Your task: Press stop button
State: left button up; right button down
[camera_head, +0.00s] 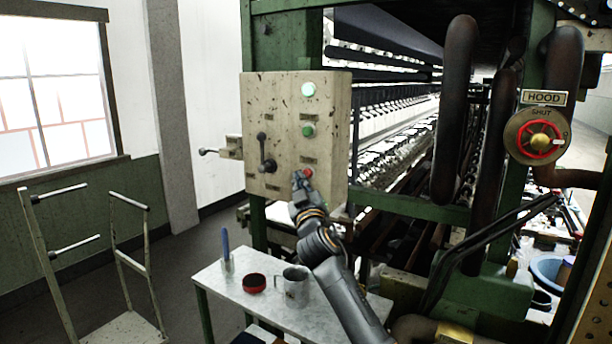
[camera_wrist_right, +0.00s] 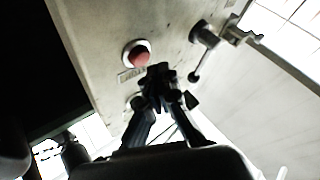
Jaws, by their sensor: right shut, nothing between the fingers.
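The stop button, a red push button (camera_head: 308,172), sits low on the right of the worn cream control panel (camera_head: 282,90). My right gripper (camera_head: 300,178) is shut and empty, with its fingertips in front of the panel just beside the red button. In the right wrist view the red button (camera_wrist_right: 138,56) stands out in a pale ring, just beyond the closed fingertips (camera_wrist_right: 158,72). I cannot tell whether the fingertips touch it. A small label lies beside the button, too blurred to read. My left gripper is not in view.
The panel also bears a pale green lamp (camera_head: 308,90), a green button (camera_head: 308,130) and a black lever (camera_head: 266,154). Dark pipes (camera_head: 458,110) and a red hood wheel (camera_head: 540,141) are at right.

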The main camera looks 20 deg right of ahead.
jog(key=shift+w+d, duration=0.3)
jog(key=shift+d, duration=0.05)
jog(key=shift+w+d+r, duration=0.1)
jog(key=shift+w+d, duration=0.15)
jog(key=shift+d, duration=0.15)
dwell(0.9)
jog(key=shift+a, duration=0.1)
jog(key=shift+s+a, duration=0.55)
jog(key=shift+a, duration=0.05)
dwell(0.3)
jog(key=s+a, duration=0.1)
jog(key=a, duration=0.1)
jog(key=s+a, duration=0.2)
dwell(0.4)
